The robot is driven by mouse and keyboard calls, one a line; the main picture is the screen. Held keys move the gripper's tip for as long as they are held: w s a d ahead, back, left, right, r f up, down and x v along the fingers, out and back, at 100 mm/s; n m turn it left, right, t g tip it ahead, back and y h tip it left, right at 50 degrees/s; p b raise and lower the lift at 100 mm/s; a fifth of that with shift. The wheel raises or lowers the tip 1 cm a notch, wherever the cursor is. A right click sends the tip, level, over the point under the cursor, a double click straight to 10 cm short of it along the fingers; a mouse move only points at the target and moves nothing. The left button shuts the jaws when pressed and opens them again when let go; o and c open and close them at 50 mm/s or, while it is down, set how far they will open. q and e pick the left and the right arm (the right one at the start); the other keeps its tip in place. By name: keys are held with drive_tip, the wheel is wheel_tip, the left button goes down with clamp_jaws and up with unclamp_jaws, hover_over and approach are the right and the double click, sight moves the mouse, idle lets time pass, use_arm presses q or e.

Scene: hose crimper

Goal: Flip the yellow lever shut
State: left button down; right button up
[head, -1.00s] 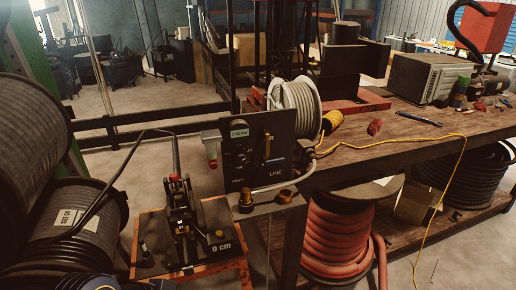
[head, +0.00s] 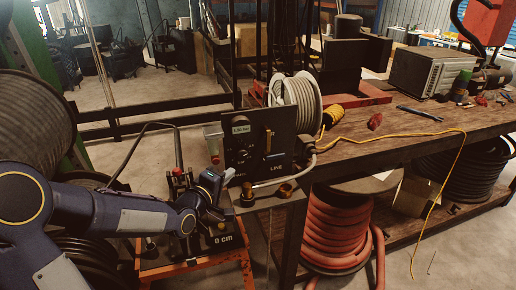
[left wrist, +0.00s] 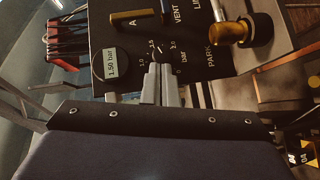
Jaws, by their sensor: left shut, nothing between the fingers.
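The yellow lever (head: 268,142) stands upright on the right part of the black control panel (head: 258,125) in the head view. In the left wrist view it shows as a yellow bar (left wrist: 125,18) at the upper left, lying along the picture because the panel appears turned sideways. My left gripper (head: 218,182) is at the panel's lower left in the head view, below the lever and apart from it. In the left wrist view its fingers (left wrist: 158,75) are shut and empty, with the tips in front of the pressure knob; contact cannot be told. My right gripper is not in view.
Brass fittings (head: 285,190) stand on the ledge below the panel. A grey hose coil (head: 299,100) is behind it on the wooden workbench (head: 390,150). The crimper with its red-topped handle (head: 179,176) stands left of my left gripper, above an orange-edged stand.

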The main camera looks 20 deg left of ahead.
sight(245, 153)
use_arm(q)
drive_tip(key=shift+w+a+r+n+t, duration=0.15)
drive_tip(key=shift+w+r+n+t, duration=0.15)
drive_tip(key=shift+w+n+t, duration=0.6)
drive_tip(key=shift+s, duration=0.15)
drive_tip(key=w+p, duration=0.1)
drive_tip(key=w, duration=0.2)
drive_tip(key=w+d+p, duration=0.1)
drive_tip(key=w, duration=0.2)
drive_tip(key=w+p, duration=0.1)
drive_tip(key=w, duration=0.2)
drive_tip(key=shift+d+r, duration=0.15)
drive_tip(key=shift+d, duration=0.25)
drive_tip(key=w+d+p, duration=0.1)
drive_tip(key=w+d, duration=0.2)
drive_tip(key=shift+d+f+p, duration=0.2)
drive_tip(key=shift+p, duration=0.2)
